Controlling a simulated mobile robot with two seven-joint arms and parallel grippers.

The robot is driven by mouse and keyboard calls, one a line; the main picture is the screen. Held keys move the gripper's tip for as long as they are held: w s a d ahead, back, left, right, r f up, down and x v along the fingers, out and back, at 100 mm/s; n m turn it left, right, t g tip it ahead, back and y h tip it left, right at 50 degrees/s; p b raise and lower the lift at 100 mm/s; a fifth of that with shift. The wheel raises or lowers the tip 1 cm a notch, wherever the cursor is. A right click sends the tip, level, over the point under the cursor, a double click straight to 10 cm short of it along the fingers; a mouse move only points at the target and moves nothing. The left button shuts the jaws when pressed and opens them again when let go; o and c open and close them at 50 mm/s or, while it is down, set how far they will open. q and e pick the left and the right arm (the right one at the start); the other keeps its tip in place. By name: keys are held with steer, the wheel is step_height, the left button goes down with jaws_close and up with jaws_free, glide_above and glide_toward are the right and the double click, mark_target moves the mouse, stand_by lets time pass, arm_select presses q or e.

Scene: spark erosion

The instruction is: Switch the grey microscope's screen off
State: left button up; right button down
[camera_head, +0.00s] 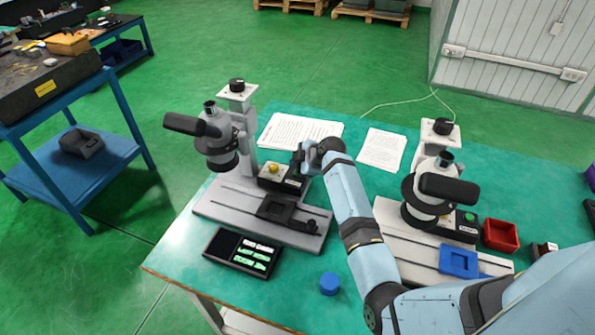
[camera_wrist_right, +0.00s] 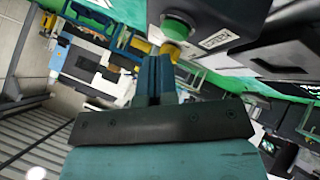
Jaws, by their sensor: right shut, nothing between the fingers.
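The grey microscope (camera_head: 222,140) stands at the left of the green table, its head on a post above a long grey base. A box with a yellow button (camera_head: 273,168) and a dark, labelled front sits on that base beside the post. My right gripper (camera_head: 299,162) is shut and empty, right beside this box; my wrist partly hides the box's right end. In the right wrist view, the shut blue fingers (camera_wrist_right: 157,72) point at a green and yellow round part (camera_wrist_right: 180,27) close by. I cannot tell whether they touch. No lit screen is clearly visible. My left gripper is out of view.
A white microscope (camera_head: 430,195) with a green button (camera_head: 469,216) stands to the right, partly behind my arm. A black slide tray (camera_head: 222,245), a blue cap (camera_head: 329,283) and a red bin (camera_head: 500,235) are on the table. Paper sheets (camera_head: 382,149) lie behind.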

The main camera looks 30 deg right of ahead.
steer(key=shift+f, duration=0.15)
stand_by(0.5)
steer(key=shift+f, duration=0.3)
steer(key=shift+f+b, duration=0.3)
steer(key=shift+b, duration=0.1)
stand_by(0.4)
steer(key=shift+r+p, duration=0.7)
steer(key=shift+r, duration=0.05)
step_height(320, 180, up, 6)
steer(key=p, duration=0.5)
stand_by(0.5)
